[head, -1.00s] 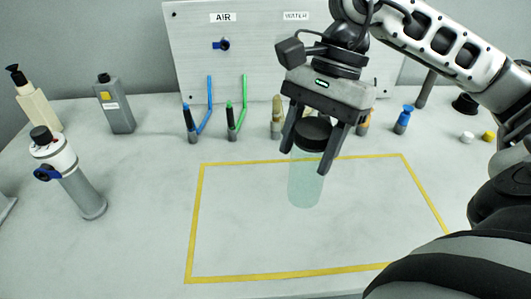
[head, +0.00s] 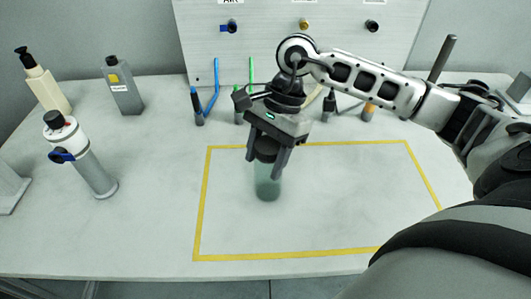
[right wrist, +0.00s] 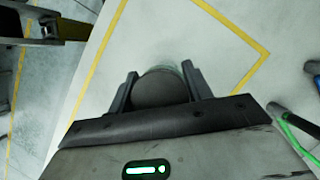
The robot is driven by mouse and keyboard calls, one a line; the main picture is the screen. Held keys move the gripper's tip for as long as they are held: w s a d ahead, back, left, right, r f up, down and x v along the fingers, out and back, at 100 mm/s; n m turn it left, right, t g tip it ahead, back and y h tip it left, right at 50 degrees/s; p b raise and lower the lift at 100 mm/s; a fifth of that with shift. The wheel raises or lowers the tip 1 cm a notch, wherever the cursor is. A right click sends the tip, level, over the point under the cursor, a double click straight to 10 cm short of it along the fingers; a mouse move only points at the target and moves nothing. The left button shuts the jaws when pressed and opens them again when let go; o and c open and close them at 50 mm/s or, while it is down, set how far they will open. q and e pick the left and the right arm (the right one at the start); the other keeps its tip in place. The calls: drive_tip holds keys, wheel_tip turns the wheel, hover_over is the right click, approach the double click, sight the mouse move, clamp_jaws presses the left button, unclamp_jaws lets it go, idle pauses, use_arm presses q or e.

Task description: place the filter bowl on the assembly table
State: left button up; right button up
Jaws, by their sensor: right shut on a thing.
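The filter bowl (head: 268,187) is a translucent greenish cylinder with a dark round top. My right gripper (head: 264,160) is shut on it near its top, with one finger on each side. The bowl hangs upright over or stands on the left-middle part of the yellow-outlined area of the assembly table (head: 330,215); I cannot tell whether its base touches. In the right wrist view the dark top of the bowl (right wrist: 160,88) sits between the fingers of the right gripper (right wrist: 159,72). My left gripper is not in view.
A white-grey cylinder with a blue lever (head: 82,155), a grey bottle (head: 123,86) and a cream pump bottle (head: 42,80) stand at left. Blue (head: 197,106) and green-tubed tools stand before the back panel (head: 270,40). The outlined area right of the bowl is clear.

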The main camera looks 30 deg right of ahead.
drive_tip(key=shift+f+b, duration=0.2)
drive_tip(key=shift+b, duration=0.15)
drive_tip(key=o, duration=1.3)
drive_tip(key=shift+r, duration=0.1)
drive_tip(key=shift+o, duration=0.2)
drive_tip(key=shift+r+p, duration=0.35)
drive_tip(key=shift+p, duration=0.05)
drive_tip(key=v, duration=1.1)
drive_tip(key=shift+d+r+b, duration=0.2)
drive_tip(key=shift+r+b, duration=0.1)
drive_tip(key=shift+b, duration=0.05)
